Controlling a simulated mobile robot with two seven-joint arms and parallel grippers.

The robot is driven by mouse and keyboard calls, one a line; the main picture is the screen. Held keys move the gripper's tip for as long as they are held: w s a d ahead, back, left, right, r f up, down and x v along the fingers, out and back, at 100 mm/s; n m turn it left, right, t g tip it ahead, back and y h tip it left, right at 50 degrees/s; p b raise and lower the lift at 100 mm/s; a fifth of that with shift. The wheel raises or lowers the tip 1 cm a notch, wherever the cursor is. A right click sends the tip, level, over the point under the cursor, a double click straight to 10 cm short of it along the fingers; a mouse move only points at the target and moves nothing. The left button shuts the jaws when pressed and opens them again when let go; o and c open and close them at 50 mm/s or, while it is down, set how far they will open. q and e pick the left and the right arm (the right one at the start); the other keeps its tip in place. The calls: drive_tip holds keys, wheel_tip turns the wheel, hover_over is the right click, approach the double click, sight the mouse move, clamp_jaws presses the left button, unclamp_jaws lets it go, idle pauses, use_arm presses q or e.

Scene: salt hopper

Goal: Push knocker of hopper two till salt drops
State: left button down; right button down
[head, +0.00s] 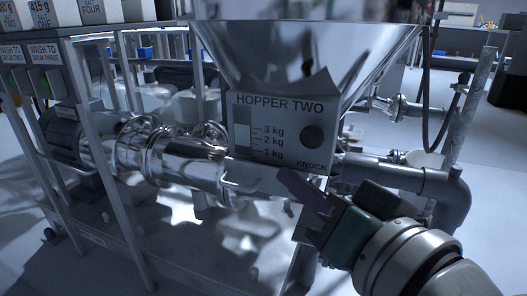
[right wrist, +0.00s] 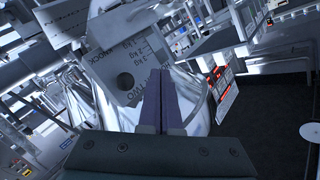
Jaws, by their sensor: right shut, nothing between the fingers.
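Hopper two (head: 330,50) is a shiny metal funnel in the upper middle of the head view. Its grey panel (head: 277,118) reads "HOPPER TWO" and has a scale marked 1 kg, 2 kg and 3 kg. The knocker (head: 312,137) is a dark round disc on the panel's right side, above the word "KNOCK". It also shows in the right wrist view (right wrist: 126,81), left of the fingers. My right gripper (head: 284,174) is shut and empty, its tips below and left of the knocker and apparently apart from it. No falling salt shows. My left gripper is out of view.
Shiny pipework (head: 180,160) runs left below the hopper to a motor (head: 62,135). A grey elbow pipe (head: 450,195) stands at the right, close to my right arm. A metal frame with labelled boxes (head: 92,10) fills the left. Open floor shows at the far right.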

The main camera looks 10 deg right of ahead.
sight(313, 135)
drive_tip(key=shift+w+f, duration=0.1)
idle(0.3)
drive_tip(key=w+d+b, duration=0.3)
drive_tip(key=w+d, duration=0.2)
drive_tip(key=w, duration=0.2)
idle(0.3)
drive_tip(key=shift+w, duration=0.1)
idle(0.5)
idle(0.8)
drive_tip(key=shift+w, duration=0.15)
idle(0.5)
drive_tip(key=shift+w+d, duration=0.2)
